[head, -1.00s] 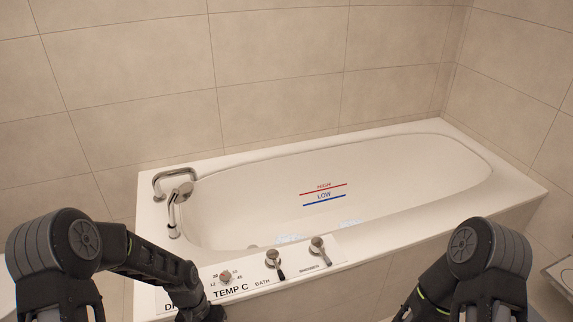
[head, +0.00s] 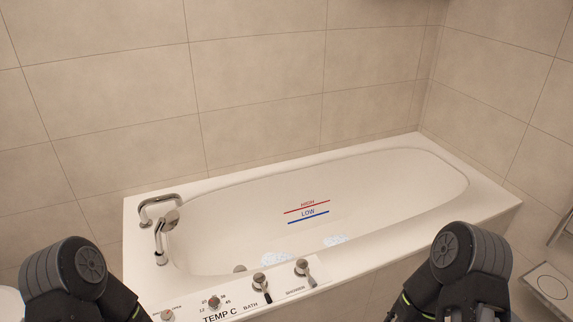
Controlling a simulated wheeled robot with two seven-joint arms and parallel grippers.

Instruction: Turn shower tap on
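The shower tap (head: 302,267) is a metal knob with a short lever at the right end of the control panel on the tub's near rim. Its lever points down and to the right, and the word SHOWER is printed beside it. The bath tap (head: 260,281) sits just left of it, with a dark-ended lever. My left arm is at the lower left and my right arm at the lower right, both clear of the taps. Both grippers are below the picture's edge and hidden.
The temperature dial (head: 214,302) and another knob (head: 167,315) sit further left on the panel. A hand shower (head: 168,220) and a curved spout (head: 159,201) stand on the tub's left rim. The white bathtub (head: 480,192) runs along a tiled wall. The space above the panel is clear.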

